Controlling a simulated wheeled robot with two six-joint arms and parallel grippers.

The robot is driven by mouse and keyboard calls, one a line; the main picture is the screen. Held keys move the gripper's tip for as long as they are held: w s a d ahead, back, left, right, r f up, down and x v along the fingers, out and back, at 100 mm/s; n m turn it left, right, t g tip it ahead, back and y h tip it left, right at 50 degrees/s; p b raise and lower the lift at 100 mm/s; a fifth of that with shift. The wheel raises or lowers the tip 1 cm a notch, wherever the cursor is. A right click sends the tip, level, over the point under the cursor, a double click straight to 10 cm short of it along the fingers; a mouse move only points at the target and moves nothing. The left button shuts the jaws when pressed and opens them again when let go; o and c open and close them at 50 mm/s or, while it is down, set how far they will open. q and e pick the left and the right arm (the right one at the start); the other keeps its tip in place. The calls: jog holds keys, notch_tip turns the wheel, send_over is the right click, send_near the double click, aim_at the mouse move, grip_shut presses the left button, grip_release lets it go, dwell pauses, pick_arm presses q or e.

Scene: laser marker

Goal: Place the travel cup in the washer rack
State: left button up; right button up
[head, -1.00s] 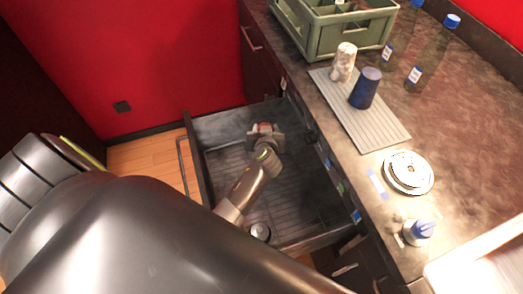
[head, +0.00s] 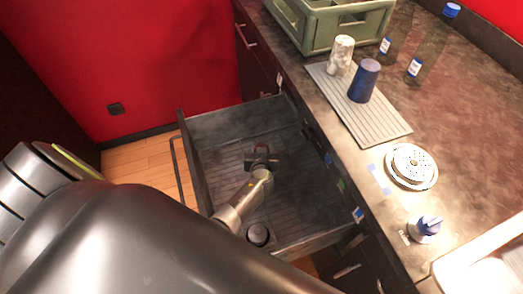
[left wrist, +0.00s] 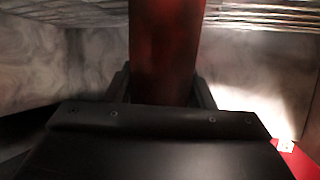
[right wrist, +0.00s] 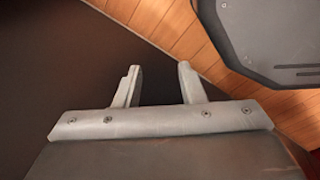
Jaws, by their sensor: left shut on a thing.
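My left gripper (head: 262,157) is shut on a dark red travel cup, whose body fills the top middle of the left wrist view (left wrist: 165,50). The gripper is over the open pulled-out washer rack drawer (head: 205,165), which has a ribbed floor. I cannot tell whether the cup touches that floor. My right gripper (right wrist: 158,88) is open and empty, seen only in its wrist view, over dark and wooden flooring.
On the counter right of the drawer stand a white marbled cup (head: 341,55) and a blue cup (head: 364,80) on a ribbed mat (head: 382,125). A green crate (head: 340,28), bottles, a white round strainer (head: 411,166) and a blue-topped dispenser (head: 427,228) are there too.

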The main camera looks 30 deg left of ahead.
pick_arm(q)
jog(key=shift+r, duration=0.1)
jog(key=o, duration=1.1)
jog(key=shift+c, duration=0.2)
